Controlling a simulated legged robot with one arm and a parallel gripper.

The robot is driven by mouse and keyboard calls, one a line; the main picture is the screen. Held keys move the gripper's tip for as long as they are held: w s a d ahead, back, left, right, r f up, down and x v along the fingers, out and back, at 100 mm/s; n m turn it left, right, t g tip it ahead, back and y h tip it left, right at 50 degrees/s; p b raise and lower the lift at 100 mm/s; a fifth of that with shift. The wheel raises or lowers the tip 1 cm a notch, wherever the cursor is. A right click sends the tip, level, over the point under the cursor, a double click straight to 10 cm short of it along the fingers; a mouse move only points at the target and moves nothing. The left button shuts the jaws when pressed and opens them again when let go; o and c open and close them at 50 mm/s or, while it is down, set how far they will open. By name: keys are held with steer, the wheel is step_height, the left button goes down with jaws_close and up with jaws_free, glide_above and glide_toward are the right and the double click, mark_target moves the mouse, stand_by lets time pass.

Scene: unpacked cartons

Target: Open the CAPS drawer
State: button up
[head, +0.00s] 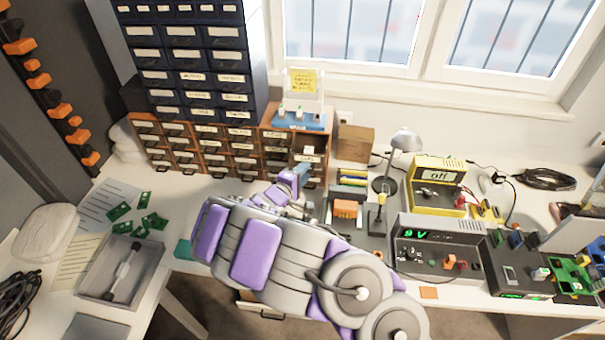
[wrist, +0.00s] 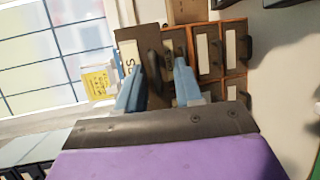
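The small-parts cabinet (head: 229,150) has orange-brown frames and dark labelled drawers. In the wrist view a dark drawer front (wrist: 138,45) fills the space ahead of my gripper (wrist: 158,82). Its white label is partly hidden by a finger; only the end, looking like "S", shows, so I cannot read CAPS in full. The drawer's black handle (wrist: 154,66) stands between my two blue fingers, with a visible gap between them. This front looks larger and nearer than its neighbours. In the head view my gripper (head: 296,178) is at the cabinet's right end, and my arm hides the drawers below.
A blue tray (head: 300,121) with a yellow note stands on the cabinet. A cardboard box (head: 355,143), a lamp (head: 405,140) and a yellow instrument (head: 437,180) are to the right. A dark drawer tower (head: 200,60) rises behind. Green cards (head: 120,211) lie at left.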

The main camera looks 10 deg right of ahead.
steer(key=shift+a+r, duration=0.1)
steer(key=p+v, duration=0.3)
steer(key=v, duration=1.4)
steer(key=shift+s+a, duration=0.1)
steer(key=shift+s, duration=0.05)
